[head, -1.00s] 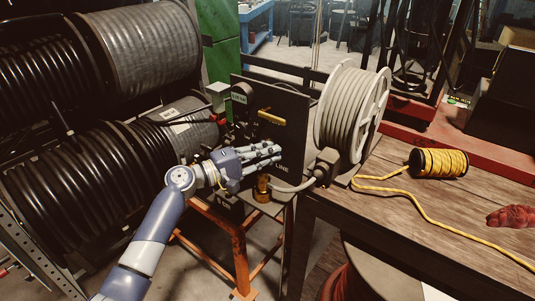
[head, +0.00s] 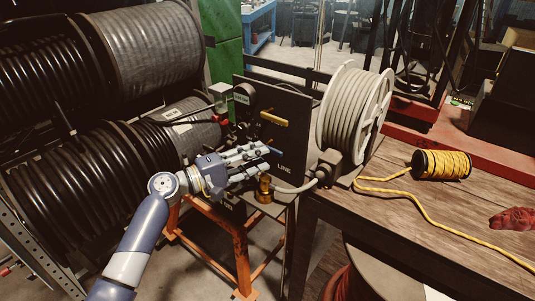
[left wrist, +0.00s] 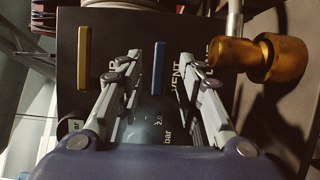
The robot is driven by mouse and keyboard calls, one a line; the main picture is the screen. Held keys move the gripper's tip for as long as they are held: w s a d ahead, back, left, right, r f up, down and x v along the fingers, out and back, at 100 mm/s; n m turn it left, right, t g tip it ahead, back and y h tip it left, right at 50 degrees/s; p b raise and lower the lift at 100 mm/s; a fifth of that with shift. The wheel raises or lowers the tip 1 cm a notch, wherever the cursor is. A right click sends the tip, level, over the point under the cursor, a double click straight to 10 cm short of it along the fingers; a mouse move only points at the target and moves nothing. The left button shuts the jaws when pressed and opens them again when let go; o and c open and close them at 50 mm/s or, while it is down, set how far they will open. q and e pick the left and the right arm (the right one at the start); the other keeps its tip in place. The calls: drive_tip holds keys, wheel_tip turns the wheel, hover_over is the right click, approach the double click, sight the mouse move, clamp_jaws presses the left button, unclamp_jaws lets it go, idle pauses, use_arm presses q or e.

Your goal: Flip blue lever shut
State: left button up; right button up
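The blue lever (left wrist: 159,68) stands out from the dark panel. In the left wrist view it lies lengthwise in the gap between my left gripper's fingers, with visible space on both sides. In the head view only its blue tip (head: 275,150) shows past the fingers. My left gripper (head: 262,157) is open in front of the panel; its spread fingers also show in the left wrist view (left wrist: 160,58). I cannot tell how deep the lever sits between them. The lever's base is partly hidden. My right gripper is not in view.
A yellow lever (head: 273,118) sits above on the panel (head: 292,108). A brass fitting (head: 263,189) with a grey hose is close below my fingers. Black hose coils (head: 85,165) fill the left.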

use_arm(q)
drive_tip(key=v, duration=0.7)
drive_tip(key=shift+s+a, duration=0.25)
drive_tip(key=shift+a, duration=0.05)
